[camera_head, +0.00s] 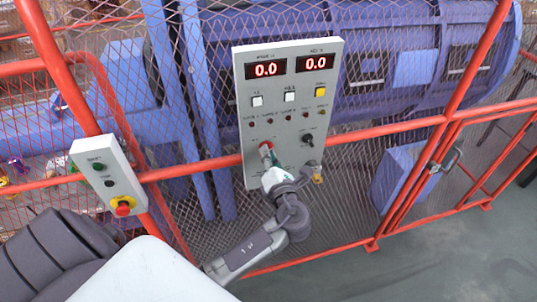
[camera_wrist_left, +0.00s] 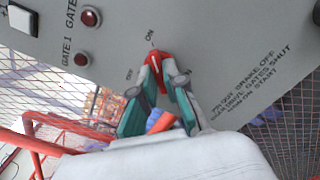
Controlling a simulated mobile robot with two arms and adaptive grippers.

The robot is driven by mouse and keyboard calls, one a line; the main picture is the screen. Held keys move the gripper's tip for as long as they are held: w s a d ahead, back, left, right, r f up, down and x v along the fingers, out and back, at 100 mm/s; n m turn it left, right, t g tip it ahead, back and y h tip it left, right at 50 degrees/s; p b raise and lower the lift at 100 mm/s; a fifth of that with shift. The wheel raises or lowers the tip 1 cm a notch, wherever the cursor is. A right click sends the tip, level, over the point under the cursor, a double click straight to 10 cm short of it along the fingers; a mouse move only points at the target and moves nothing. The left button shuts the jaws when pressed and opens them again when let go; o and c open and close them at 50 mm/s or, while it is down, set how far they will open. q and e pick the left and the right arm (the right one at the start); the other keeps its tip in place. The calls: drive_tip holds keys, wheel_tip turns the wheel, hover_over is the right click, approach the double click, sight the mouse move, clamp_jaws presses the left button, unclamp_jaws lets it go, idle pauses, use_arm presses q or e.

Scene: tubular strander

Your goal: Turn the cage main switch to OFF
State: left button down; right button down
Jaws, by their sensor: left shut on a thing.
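The cage main switch is a red knob (camera_wrist_left: 154,58) on the grey control panel (camera_head: 255,100). In the left wrist view an ON label sits just above it and an OFF label to its lower left. The knob's upper end lies close to the ON mark; the fingers partly hide its lower part, so its exact angle is unclear. My left gripper (camera_head: 267,156) has its fingers closed about the knob; its teal-padded fingers (camera_wrist_left: 160,85) also show in the left wrist view. My right gripper is not in view.
The panel is mounted at a red-railed mesh fence, with blue machinery (camera_head: 380,65) behind it. A small button box (camera_head: 112,178) with a red-and-yellow stop button hangs on the left. Another black knob (camera_head: 307,139) sits right of my gripper. Grey floor lies front right.

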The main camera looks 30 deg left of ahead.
use_arm(q)
drive_tip(key=shift+n, duration=0.3)
drive_tip(key=shift+n+b, duration=3.05)
drive_tip(key=shift+n, duration=5.65)
drive_tip(key=c, duration=1.2)
unclamp_jaws()
